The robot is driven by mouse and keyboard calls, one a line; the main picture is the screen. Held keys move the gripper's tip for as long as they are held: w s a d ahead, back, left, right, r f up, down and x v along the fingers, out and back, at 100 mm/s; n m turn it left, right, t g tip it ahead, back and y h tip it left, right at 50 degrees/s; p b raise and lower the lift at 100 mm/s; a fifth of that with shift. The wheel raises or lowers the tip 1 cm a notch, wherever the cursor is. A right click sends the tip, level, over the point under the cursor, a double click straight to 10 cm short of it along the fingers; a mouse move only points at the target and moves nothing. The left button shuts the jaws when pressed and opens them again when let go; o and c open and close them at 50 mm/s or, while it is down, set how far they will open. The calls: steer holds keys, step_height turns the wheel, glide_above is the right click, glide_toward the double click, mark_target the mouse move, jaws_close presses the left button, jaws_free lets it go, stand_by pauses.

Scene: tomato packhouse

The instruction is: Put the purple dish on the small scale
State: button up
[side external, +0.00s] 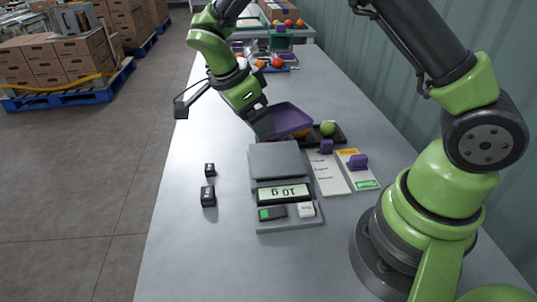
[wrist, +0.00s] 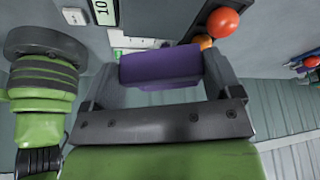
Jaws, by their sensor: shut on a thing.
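The purple dish (side external: 291,120) is in my gripper (side external: 264,126), tilted and held just behind the small scale. In the wrist view the dish (wrist: 160,68) sits between the fingers of my gripper (wrist: 162,84), which are shut on it. The small grey scale (side external: 278,160) stands on the table with its plate bare. Its display shows 10 g, upside down in the side view. The dish partly hides an orange tomato (side external: 303,133) and the dark tray behind it. I cannot tell whether the dish touches the tray.
The dark tray (side external: 341,138) holds a green tomato (side external: 328,129). Right of the scale lie cards (side external: 328,174) with purple blocks (side external: 358,161) on them. Two small black blocks (side external: 208,196) stand left of the scale.

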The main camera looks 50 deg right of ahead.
step_height(320, 180, down, 9)
steer(key=shift+r, duration=0.1)
stand_by(0.4)
steer(key=o, duration=0.7)
steer(key=v, duration=1.1)
step_height(320, 180, up, 14)
steer(key=n+t+y, duration=0.4)
steer(key=n, duration=0.5)
glide_above(260, 164)
steer(key=s+a, duration=0.4)
steer(key=s, duration=0.3)
steer(key=shift+s+d+r+n+t+y, duration=0.1)
steer(key=shift+s+r+n+t+y, duration=0.2)
steer(key=shift+s+n+t, duration=1)
steer(key=shift+s+d+r+n+t+y, duration=0.15)
steer(key=shift+s+n+t+y, duration=0.25)
steer(key=shift+s+n, duration=1.65)
steer(key=shift+s+a+r+n+t+y, duration=0.1)
steer(key=shift+s+r+n+t+y, duration=0.25)
steer(key=shift+s+n+t, duration=0.9)
steer(key=shift+s+f+g, duration=0.1)
steer(key=shift+s+g, duration=0.35)
steer(key=shift+s, duration=0.3)
